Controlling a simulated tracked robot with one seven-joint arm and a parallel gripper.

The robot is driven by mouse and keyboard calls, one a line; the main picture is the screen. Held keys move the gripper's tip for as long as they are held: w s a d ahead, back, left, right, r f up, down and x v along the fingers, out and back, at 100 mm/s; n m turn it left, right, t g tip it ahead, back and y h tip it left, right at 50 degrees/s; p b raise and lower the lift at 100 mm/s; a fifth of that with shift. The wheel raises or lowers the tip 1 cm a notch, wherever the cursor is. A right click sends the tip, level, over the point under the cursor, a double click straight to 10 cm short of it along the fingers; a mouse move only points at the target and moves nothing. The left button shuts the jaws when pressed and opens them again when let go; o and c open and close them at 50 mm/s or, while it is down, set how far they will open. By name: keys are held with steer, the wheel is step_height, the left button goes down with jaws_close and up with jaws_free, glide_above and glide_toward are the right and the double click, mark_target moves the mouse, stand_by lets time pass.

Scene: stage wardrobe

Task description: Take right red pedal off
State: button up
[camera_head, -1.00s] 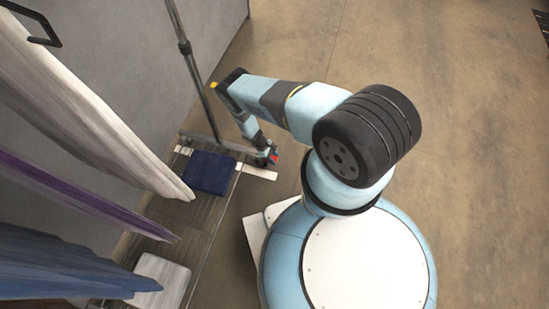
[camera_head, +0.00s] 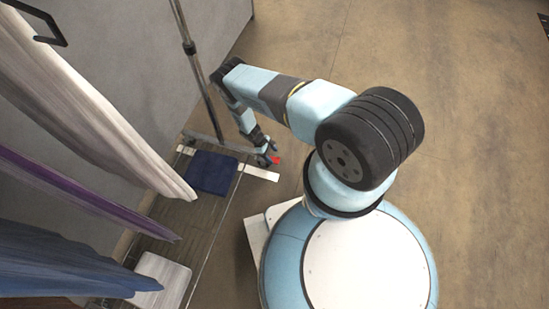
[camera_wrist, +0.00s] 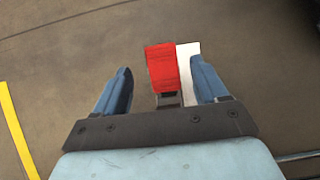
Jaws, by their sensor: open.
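The red pedal (camera_wrist: 162,68) shows in the wrist view between my two open fingers, closer to the right one. A dark stem or bracket lies under its near end. It is a small red spot in the head view (camera_head: 276,160), at the end of the rack's foot. My gripper (camera_wrist: 160,72) is open, with one finger on each side of the pedal and a gap showing on the left. In the head view my gripper (camera_head: 267,153) is at the rack's foot and partly hides the caster there.
A clothes rack with a metal post (camera_head: 190,50) stands left of my arm. Hanging garments (camera_head: 90,100) fill the left side. A folded dark blue cloth (camera_head: 212,172) and a white folded item (camera_head: 162,275) lie on the low shelf. A white strip (camera_head: 260,173) lies beside the pedal. Floor is free at right.

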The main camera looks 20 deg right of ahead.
steer(key=v, duration=0.9)
steer(key=shift+r, duration=0.1)
stand_by(0.3)
